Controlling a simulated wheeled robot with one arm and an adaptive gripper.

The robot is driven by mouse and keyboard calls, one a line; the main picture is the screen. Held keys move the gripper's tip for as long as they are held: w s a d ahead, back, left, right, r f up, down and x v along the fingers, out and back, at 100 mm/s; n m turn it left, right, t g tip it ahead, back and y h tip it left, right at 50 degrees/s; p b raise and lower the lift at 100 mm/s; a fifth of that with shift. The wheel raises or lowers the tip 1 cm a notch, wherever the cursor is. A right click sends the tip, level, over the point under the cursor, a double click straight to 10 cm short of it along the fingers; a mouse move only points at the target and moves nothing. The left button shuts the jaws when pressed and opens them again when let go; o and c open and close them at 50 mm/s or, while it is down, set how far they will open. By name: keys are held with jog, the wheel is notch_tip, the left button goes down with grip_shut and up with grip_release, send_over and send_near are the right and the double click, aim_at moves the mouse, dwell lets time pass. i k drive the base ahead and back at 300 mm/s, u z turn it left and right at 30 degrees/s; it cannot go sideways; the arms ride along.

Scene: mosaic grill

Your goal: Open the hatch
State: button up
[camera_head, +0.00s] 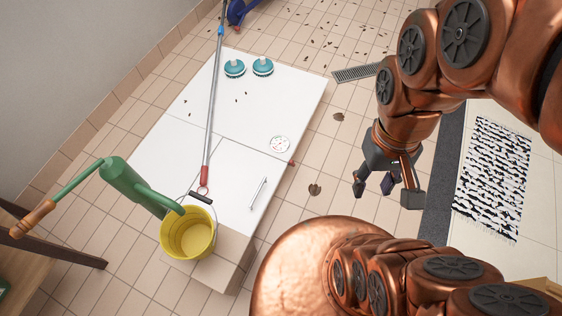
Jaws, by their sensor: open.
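A low white block (290,100) stands on the tiled floor. A white panel with a metal bar handle (258,193), which looks like the hatch (236,175), forms its near right part. The hatch looks closed and lies level with the white top around it. My gripper (385,192) is open and empty, to the right of the hatch and apart from it, over the floor tiles. How high it is above the floor is hard to tell.
Floor right of the block is mostly clear.

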aim_at(242, 181)
jog(key=u, duration=0.25)
jog(key=k, duration=1)
jog(key=z, duration=0.5)
